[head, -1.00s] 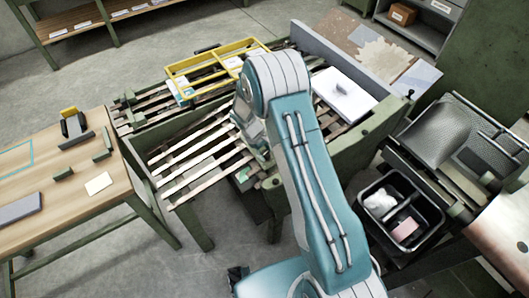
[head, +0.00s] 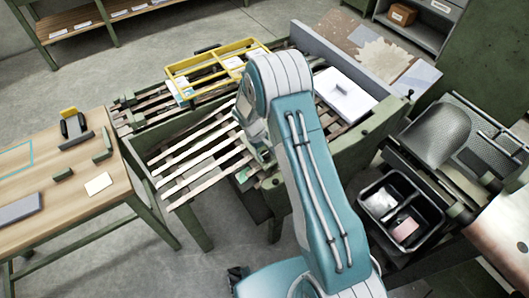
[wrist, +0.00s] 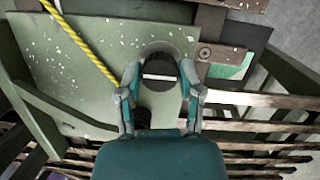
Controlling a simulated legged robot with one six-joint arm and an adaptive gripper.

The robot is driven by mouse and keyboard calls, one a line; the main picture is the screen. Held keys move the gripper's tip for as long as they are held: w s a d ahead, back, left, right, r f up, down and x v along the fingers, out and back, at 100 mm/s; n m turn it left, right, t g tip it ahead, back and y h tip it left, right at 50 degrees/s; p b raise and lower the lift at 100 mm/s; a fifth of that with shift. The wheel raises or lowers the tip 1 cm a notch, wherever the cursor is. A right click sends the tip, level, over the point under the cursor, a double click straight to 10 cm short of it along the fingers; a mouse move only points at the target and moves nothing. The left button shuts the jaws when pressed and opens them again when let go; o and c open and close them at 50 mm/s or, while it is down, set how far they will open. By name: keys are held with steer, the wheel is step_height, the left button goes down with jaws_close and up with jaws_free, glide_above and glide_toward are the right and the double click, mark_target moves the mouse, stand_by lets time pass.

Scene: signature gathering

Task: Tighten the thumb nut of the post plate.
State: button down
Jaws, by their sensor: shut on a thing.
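In the wrist view, my gripper (wrist: 160,74) has its two fingers on either side of a dark round knob with a pale bar across it, which looks like the thumb nut (wrist: 159,86). The fingers are shut on its sides. A pale green speckled plate (wrist: 100,60), apparently the post plate, lies behind the knob. A dark cylindrical piece shows just below the knob, partly hidden by my gripper. In the head view, my teal arm hides the gripper tips and the nut.
A yellow twisted rope (wrist: 80,42) crosses the plate's left side. Wooden slats (head: 205,150) run beside the work spot. A yellow frame (head: 215,68) and a white board (head: 345,93) lie on the green bench. A black bin (head: 400,212) stands right of my arm. A wooden table (head: 60,190) is at left.

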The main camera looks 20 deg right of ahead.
steer(key=shift+c, duration=1.3)
jaws_free()
steer(key=shift+w, duration=0.15)
steer(key=v, duration=1.2)
steer(key=s+d+r+m+t+y, duration=0.1)
steer(key=s+r+t, duration=0.1)
steer(key=s+r, duration=0.6)
steer(key=s+d+r+m+t+y, duration=0.15)
steer(key=s+r, duration=0.25)
steer(key=r, duration=0.8)
steer(key=s+r+m+t, duration=0.1)
steer(key=s+r+t, duration=0.1)
steer(key=s, duration=0.6)
steer(key=s+r+m+t, duration=0.1)
steer(key=s+r, duration=0.3)
steer(key=s, duration=0.5)
steer(key=shift+s+d+m+t, duration=0.35)
